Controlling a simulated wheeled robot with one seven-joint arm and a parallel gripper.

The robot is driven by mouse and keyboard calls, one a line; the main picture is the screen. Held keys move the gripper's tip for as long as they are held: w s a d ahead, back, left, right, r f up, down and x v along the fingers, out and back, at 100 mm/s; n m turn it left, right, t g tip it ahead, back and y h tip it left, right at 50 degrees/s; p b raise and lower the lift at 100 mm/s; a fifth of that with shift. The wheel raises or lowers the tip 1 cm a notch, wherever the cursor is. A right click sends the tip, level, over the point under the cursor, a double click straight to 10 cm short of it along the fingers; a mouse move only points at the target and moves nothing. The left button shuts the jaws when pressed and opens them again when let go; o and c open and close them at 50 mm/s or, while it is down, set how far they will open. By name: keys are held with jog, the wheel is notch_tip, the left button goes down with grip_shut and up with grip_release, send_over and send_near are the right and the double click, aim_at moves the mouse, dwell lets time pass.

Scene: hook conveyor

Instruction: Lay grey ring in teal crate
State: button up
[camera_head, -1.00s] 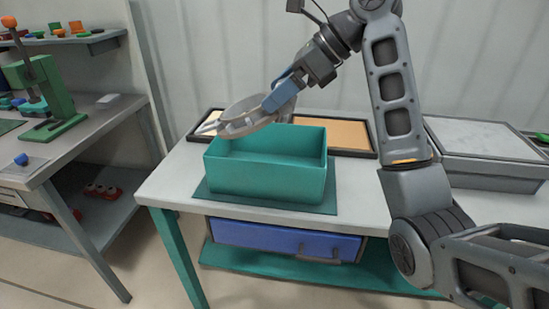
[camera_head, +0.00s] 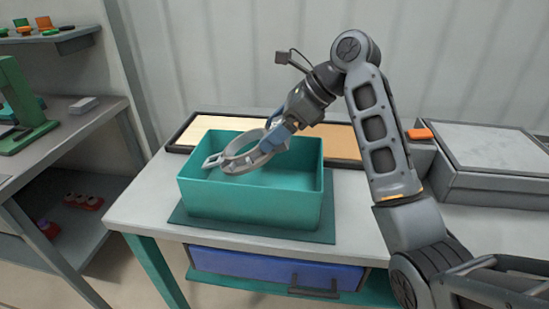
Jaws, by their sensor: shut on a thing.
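The grey ring (camera_head: 238,166) is tilted and held over the open teal crate (camera_head: 250,208). Its lower side shows in front of the crate's inner walls, so it is at about rim height or partly inside; the exact height is hard to tell. My gripper (camera_head: 268,142) is shut on the ring's right side, with its blue fingers above the crate's right half. The crate stands upright on a dark teal mat (camera_head: 325,222) on the table. The crate's visible floor looks empty; part is hidden by its front wall.
A shallow tray (camera_head: 343,142) with cream and orange areas lies behind the crate. A grey box (camera_head: 495,175) with a pale top and a small orange block (camera_head: 420,133) stand to the right. A workbench with a green press (camera_head: 25,115) is at the left.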

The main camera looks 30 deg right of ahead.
notch_tip(320, 180, down, 7)
dwell(0.5)
jog(key=o, duration=1.1)
jog(key=v, duration=1.2)
jog(key=shift+p, duration=0.3)
